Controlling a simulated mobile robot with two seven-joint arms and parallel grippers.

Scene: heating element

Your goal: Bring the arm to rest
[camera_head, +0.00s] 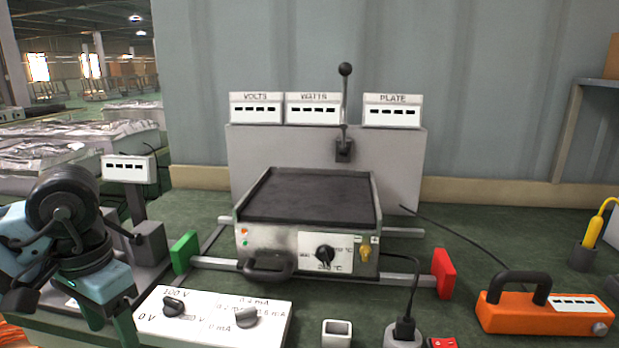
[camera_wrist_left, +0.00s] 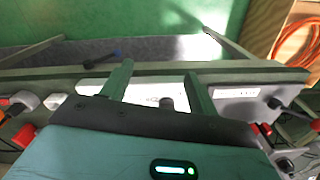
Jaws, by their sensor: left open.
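My left arm comes in at the left of the head view, in front of the small display stand. Its dark and teal wrist hangs at the table's left front, left of the white dial panel (camera_head: 213,316). In the left wrist view my left gripper (camera_wrist_left: 158,72) is open. Its two green-grey fingers stand apart with nothing held between them. Behind them a white panel with a dark knob shows. In the head view the fingertips are hard to make out. My right gripper is in neither view.
A heating plate unit (camera_head: 310,198) stands mid-table on rails, between a green block (camera_head: 185,251) and a red block (camera_head: 443,272). A lever (camera_head: 345,110) rises behind it. An orange handled meter (camera_head: 543,311) is at right. A black plug (camera_head: 404,328) and cables lie in front.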

